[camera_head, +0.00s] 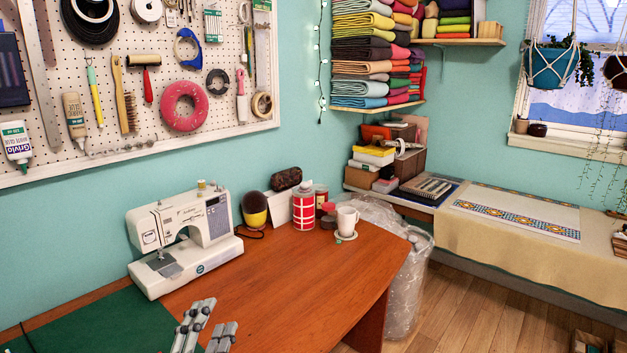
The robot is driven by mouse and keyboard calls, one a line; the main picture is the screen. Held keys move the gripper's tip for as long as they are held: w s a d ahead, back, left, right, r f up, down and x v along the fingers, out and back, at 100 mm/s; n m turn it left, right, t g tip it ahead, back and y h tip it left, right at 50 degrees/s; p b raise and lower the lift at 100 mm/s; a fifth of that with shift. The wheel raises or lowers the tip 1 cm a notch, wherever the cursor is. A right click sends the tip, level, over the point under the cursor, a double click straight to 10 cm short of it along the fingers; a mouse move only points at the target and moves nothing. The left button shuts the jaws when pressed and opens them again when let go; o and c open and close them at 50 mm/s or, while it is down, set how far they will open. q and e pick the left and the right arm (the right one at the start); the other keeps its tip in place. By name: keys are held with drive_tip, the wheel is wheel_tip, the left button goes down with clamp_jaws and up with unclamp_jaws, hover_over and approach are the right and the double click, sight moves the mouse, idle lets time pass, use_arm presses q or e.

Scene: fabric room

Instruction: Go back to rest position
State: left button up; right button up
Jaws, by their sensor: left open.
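My left gripper (208,330) shows at the bottom of the head view, its grey fingers spread apart with nothing between them. It is over the front part of the wooden table (290,285), beside the right edge of a green mat (110,325). My right gripper is not in the picture.
A white sewing machine (185,240) stands at the table's back left. A red-and-white can (303,207), a white mug (347,221) and a yellow-and-black cup (255,209) stand at the back. A pegboard (215,110) hangs above. The table's middle and right are clear.

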use_arm(q)
drive_tip(key=s+a+f+n+g+y, duration=0.2)
drive_tip(key=s+a+f+n+g, duration=0.15)
drive_tip(key=f, duration=0.35)
drive_tip(key=s+a+f+n+g+y, duration=0.2)
drive_tip(key=s+f+n+g, duration=0.25)
drive_tip(key=f, duration=0.35)
drive_tip(key=s+d+f+n+g+h, duration=0.1)
drive_tip(key=s+f+n+g, duration=0.15)
drive_tip(key=s, duration=0.45)
drive_tip(key=s+d+f+n+g, duration=0.1)
drive_tip(key=s+f+g, duration=0.25)
drive_tip(key=s, duration=0.35)
drive_tip(key=s+d+f+n+g+h, duration=0.1)
drive_tip(key=s+d+f+g, duration=0.1)
drive_tip(key=s+f, duration=0.3)
wheel_tip(320, 180, down, 26)
drive_tip(key=s+g, duration=0.1)
drive_tip(key=s, duration=0.2)
drive_tip(key=s+a+f, duration=0.1)
drive_tip(key=s+f, duration=0.6)
drive_tip(key=s, duration=0.1)
drive_tip(key=s+a+f+g, duration=0.1)
drive_tip(key=s+a+f, duration=0.1)
drive_tip(key=s+f, duration=0.6)
drive_tip(key=shift+a+f+g, duration=0.2)
drive_tip(key=shift+a+g, duration=0.1)
